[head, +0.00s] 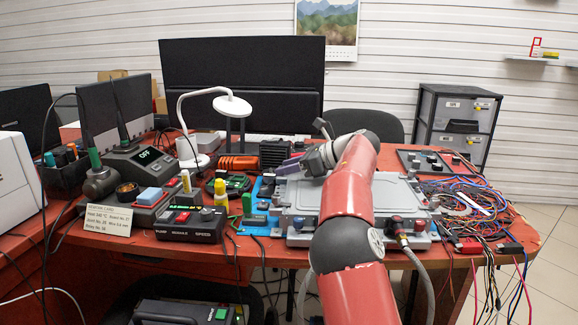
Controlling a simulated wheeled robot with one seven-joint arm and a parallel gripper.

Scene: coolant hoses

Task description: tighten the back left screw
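A grey rectangular plate unit (302,222) lies on a blue mat at the middle right of the desk, with small fittings around its edge. My red arm crosses over it from the bottom and hides much of its middle. My gripper (290,168) is above the plate's back left corner, pointing left. Its fingers are small and dark here, and I cannot tell whether they are open or shut or hold anything. The back left screw cannot be made out; the gripper is over that area.
Left of the plate stand a pump module box (190,224), a soldering station (140,160) and yellow-capped bottles (221,192). A white lamp (232,106) leans over the desk behind. Tangled cables (470,205) cover the right end. Little desk is free.

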